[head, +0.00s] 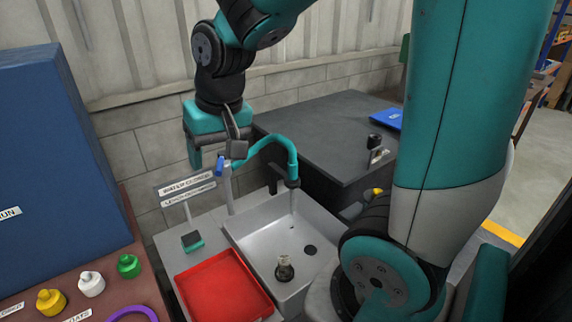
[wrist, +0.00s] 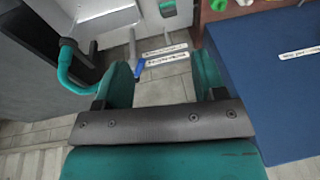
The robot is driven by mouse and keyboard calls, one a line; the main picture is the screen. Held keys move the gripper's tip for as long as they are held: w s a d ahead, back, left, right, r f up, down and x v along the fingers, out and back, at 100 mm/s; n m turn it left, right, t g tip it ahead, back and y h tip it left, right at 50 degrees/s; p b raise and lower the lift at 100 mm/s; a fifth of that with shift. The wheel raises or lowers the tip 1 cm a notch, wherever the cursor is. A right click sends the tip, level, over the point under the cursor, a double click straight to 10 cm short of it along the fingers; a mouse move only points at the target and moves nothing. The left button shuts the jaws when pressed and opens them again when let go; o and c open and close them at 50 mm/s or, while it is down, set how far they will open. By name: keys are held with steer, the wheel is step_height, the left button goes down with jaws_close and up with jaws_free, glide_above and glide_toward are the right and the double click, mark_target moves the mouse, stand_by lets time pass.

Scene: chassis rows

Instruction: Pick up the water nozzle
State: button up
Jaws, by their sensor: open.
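A small nozzle-like piece (head: 285,268), dark with a pale middle, stands in the grey sink (head: 262,237) near the round drain. I take it for the water nozzle. The teal tap (head: 270,139) arches over the sink and ends in a dark spout (head: 292,183). My gripper (head: 214,152) is open at the back left of the sink, beside the tap's base, well above and away from the nozzle. In the wrist view my gripper (wrist: 164,80) shows no object held, and the tap's teal pipe (wrist: 66,62) lies to its left. The nozzle is not seen there.
A blue lever (head: 220,166) and a label sign (head: 187,188) stand near my gripper. A red tray (head: 222,290) lies left of the sink. A large blue box (head: 45,150) is at left. A dark counter (head: 325,125) is behind the sink.

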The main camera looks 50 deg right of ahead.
steer(key=w+d+f+m+h, duration=0.2)
steer(key=w+d+m, duration=0.15)
steer(key=d, duration=0.55)
steer(key=m+g+h+b, duration=0.1)
steer(key=m+h, duration=0.2)
steer(key=m, duration=0.4)
glide_toward(291, 157)
steer(key=p+x, duration=0.2)
steer(key=x, duration=0.3)
steer(key=shift+s, duration=0.1)
steer(key=shift+p+x, duration=1.25)
steer(key=shift+x, duration=1.85)
steer(key=c, duration=1.1)
steer(key=shift+r, duration=0.1)
